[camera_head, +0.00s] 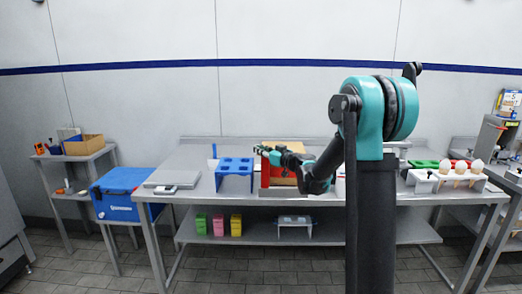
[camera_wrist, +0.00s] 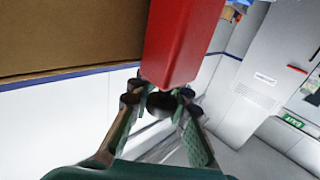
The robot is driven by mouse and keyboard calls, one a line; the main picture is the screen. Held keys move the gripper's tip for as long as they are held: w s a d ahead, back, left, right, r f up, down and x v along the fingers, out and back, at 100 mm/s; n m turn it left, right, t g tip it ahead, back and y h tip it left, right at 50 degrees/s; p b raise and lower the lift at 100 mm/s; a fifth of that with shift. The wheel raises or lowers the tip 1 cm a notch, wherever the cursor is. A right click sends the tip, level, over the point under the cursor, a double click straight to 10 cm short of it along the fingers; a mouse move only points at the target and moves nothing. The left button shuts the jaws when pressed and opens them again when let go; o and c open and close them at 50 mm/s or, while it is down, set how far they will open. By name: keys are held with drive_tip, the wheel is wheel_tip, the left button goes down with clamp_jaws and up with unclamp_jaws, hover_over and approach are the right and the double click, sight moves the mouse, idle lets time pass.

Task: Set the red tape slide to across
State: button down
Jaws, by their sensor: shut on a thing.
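The red tape slide (camera_wrist: 183,40) fills the top middle of the wrist view as a red bar. Its lower end meets my gripper (camera_wrist: 162,103), whose fingers are shut on it; the exact contact is partly hidden. In the head view, my gripper (camera_head: 264,150) is at the top of an upright red part (camera_head: 265,173) on the table. My arm hides part of what stands to its right. A brown cardboard surface (camera_wrist: 70,35) lies beside the slide at the upper left of the wrist view.
A blue rack (camera_head: 235,167) stands on the metal table left of the red part. A flat grey scale (camera_head: 172,179) lies further left. A white holder with cones (camera_head: 445,182) and a green block (camera_head: 424,164) are at the right.

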drive_tip(key=c, duration=1.5)
unclamp_jaws()
drive_tip(key=shift+a, duration=0.3)
drive_tip(key=shift+s+d, duration=0.1)
drive_tip(key=shift+d, duration=0.05)
drive_tip(key=v, duration=1.1)
drive_tip(key=shift+s+d, duration=0.25)
drive_tip(key=shift+s, duration=0.05)
